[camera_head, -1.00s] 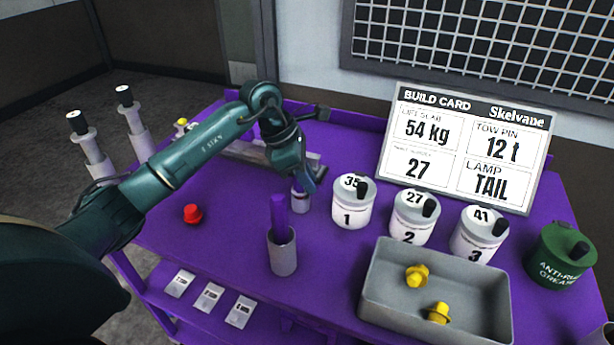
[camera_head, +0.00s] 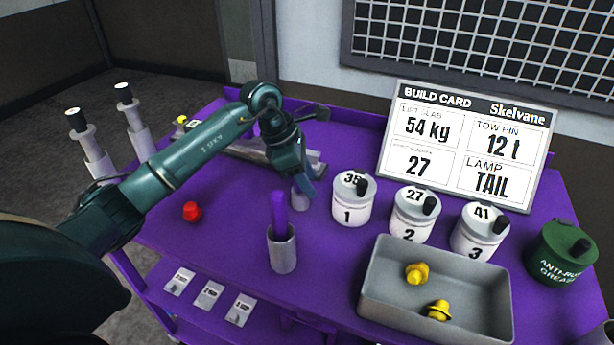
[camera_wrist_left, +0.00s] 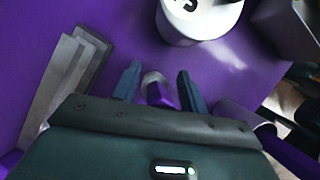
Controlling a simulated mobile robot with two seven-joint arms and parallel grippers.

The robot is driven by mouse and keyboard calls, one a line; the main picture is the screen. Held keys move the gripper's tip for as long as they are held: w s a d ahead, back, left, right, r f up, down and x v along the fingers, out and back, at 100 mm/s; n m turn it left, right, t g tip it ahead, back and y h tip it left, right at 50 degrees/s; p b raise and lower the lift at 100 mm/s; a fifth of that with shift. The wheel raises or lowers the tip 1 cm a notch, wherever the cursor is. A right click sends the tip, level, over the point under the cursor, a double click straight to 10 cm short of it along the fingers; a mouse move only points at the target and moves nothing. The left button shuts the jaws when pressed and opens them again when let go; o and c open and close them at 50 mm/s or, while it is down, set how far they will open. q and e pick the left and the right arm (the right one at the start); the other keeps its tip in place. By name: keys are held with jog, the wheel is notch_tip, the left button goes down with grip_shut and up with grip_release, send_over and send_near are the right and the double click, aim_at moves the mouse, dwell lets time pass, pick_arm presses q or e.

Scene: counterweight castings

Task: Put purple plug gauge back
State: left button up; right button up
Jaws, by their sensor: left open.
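A purple bar (camera_head: 279,212) stands upright in a grey cylindrical cup (camera_head: 283,255) at the front middle of the table. My left gripper (camera_head: 303,184) points down behind this cup, over a small pale grey cylinder (camera_head: 301,199). In the left wrist view a grey-rimmed piece with a purple part (camera_wrist_left: 156,93) sits between the open fingers of my left gripper (camera_wrist_left: 158,82). I cannot tell whether the fingers touch it. Another cup and purple bar show at the lower right there. My right gripper is not in view.
White numbered pots (camera_head: 352,205) stand right of my gripper. A grey tray (camera_head: 375,309) with yellow parts is in front. A green grease tin (camera_head: 559,255) stands far right. A red piece (camera_head: 192,212) lies on the left. The build card (camera_head: 462,150) stands behind.

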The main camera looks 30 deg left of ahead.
pick_arm(q)
jog(key=shift+r, duration=0.4)
jog(key=v, duration=1.1)
jog(key=shift+a+r+b, duration=0.15)
jog(key=shift+r+b, duration=0.15)
jog(key=shift+b, duration=0.1)
jog(key=shift+s, duration=0.1)
